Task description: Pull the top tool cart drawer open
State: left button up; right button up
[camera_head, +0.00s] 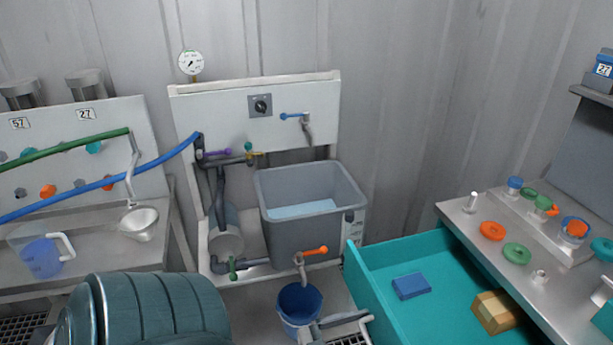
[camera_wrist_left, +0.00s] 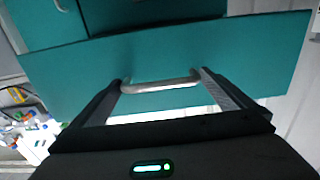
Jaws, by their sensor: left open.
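The teal top drawer (camera_head: 357,290) of the tool cart stands pulled out at the lower right of the head view, its inside showing. In the left wrist view its front panel (camera_wrist_left: 200,50) spans the picture, with a pale bar handle (camera_wrist_left: 160,85) on it. My left gripper (camera_wrist_left: 162,88) is open, its two dark fingers on either side of the handle near its ends. Whether a finger touches the handle is unclear. In the head view, grey bars by the drawer front are too cut off to tell apart. My right gripper is not in view.
The drawer holds a blue block (camera_head: 411,286) and a tan block (camera_head: 495,312). A blue bucket (camera_head: 299,305) stands left of the drawer, below a grey tank (camera_head: 312,225). A metal worktop (camera_head: 465,225) with caps and fittings lies right. Another teal front (camera_wrist_left: 30,25) shows in the wrist view.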

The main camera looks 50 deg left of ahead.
pick_arm(q)
jog(key=b+v, duration=0.2)
jog(key=v, duration=1.5)
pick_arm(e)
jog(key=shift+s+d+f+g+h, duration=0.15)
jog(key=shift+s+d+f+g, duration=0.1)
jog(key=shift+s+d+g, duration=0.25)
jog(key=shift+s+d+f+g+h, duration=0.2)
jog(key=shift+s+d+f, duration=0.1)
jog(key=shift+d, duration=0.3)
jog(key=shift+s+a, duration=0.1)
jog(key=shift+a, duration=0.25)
